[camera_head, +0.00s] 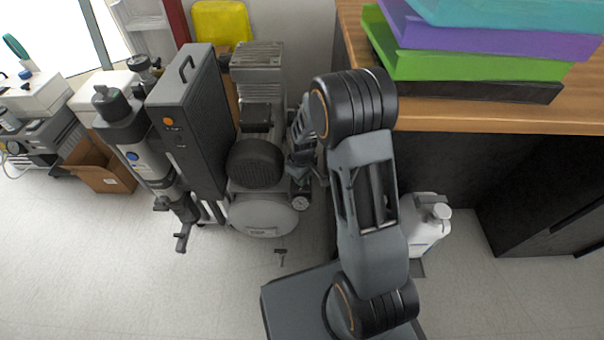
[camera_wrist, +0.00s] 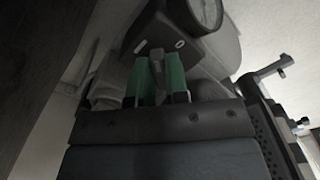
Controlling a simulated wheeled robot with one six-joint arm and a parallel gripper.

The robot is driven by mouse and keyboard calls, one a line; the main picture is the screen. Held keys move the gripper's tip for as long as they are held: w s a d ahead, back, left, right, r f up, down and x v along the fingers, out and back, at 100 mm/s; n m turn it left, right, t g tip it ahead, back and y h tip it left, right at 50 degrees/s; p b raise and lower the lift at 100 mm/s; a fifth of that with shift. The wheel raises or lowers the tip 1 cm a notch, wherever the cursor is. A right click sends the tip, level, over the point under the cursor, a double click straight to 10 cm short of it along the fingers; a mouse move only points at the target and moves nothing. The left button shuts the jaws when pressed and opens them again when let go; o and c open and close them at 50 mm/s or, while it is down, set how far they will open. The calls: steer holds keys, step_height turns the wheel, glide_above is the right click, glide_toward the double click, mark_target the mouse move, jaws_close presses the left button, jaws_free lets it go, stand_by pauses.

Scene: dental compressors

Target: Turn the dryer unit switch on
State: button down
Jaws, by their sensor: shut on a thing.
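In the wrist view, my gripper (camera_wrist: 157,82) has its two green-padded fingers closed on the grey lever of the dryer unit switch (camera_wrist: 157,62). The lever stands between the fingers, in front of a dark switch box (camera_wrist: 166,40) with two pale marks on its face. Which mark the lever points to I cannot tell. In the head view, my gripper (camera_head: 301,150) is at the right side of the compressor (camera_head: 262,215), partly hidden by my arm. The switch is hidden there.
A round gauge (camera_wrist: 206,12) sits close beside the switch box. A tall dark unit with an orange button (camera_head: 188,125) stands left of the compressor. A wooden counter (camera_head: 450,117) with stacked coloured trays is at the right. A white jug (camera_head: 424,232) stands below it. Floor at front left is clear.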

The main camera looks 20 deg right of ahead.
steer(key=n+p, duration=0.2)
steer(key=n, duration=0.2)
steer(key=shift+r, duration=0.1)
steer(key=shift+w+n+p, duration=0.15)
steer(key=shift+n+p, duration=0.3)
steer(key=shift+n, duration=1.35)
steer(key=c, duration=1.1)
jaws_free()
steer(key=shift+d, duration=0.1)
step_height(320, 180, up, 14)
steer(key=p, duration=0.4)
steer(key=shift+p, duration=0.4)
